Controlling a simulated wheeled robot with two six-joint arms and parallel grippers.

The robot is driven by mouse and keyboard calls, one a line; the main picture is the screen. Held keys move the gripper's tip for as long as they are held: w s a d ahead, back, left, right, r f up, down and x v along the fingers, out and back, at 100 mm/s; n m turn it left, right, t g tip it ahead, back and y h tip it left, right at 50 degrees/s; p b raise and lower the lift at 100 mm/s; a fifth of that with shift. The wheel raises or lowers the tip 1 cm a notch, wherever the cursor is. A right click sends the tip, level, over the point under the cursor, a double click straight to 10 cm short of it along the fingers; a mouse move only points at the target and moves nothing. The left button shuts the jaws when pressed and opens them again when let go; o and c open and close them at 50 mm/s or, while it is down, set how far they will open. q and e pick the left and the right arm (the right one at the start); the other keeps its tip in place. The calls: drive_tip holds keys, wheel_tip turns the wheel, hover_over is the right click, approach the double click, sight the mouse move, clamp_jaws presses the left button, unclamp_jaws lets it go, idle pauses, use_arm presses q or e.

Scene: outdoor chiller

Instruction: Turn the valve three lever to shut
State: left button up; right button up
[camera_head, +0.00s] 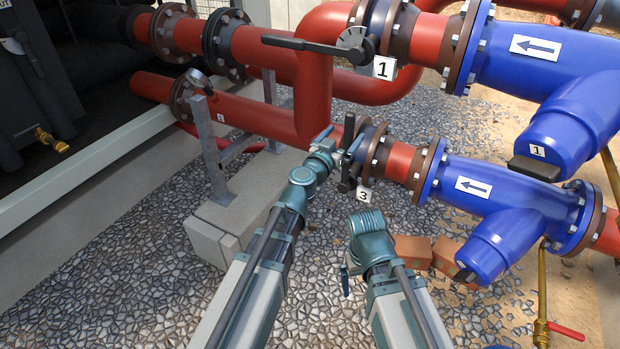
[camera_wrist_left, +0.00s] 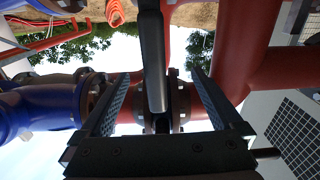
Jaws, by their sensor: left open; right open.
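Valve three sits on the lower red pipe, above the white "3" label (camera_head: 363,195). Its black lever (camera_head: 348,170) stands across the pipe, partly hidden by my left gripper (camera_head: 334,143). In the left wrist view, the dark lever (camera_wrist_left: 154,65) runs down between the two fingers of my open left gripper (camera_wrist_left: 160,76). Gaps show on both sides, so the fingers do not appear closed on it. My right gripper (camera_head: 345,278) is open and empty, low over the gravel, apart from the valve; its fingers show only small.
Valve one's black lever (camera_head: 306,45) lies along the upper red pipe. Blue strainers (camera_head: 500,190) are to the right of both valves. A grey pipe support (camera_head: 208,150) stands on a concrete block at left.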

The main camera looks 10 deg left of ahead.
use_arm(q)
drive_tip(key=v, duration=0.6)
drive_tip(key=shift+s, duration=0.15)
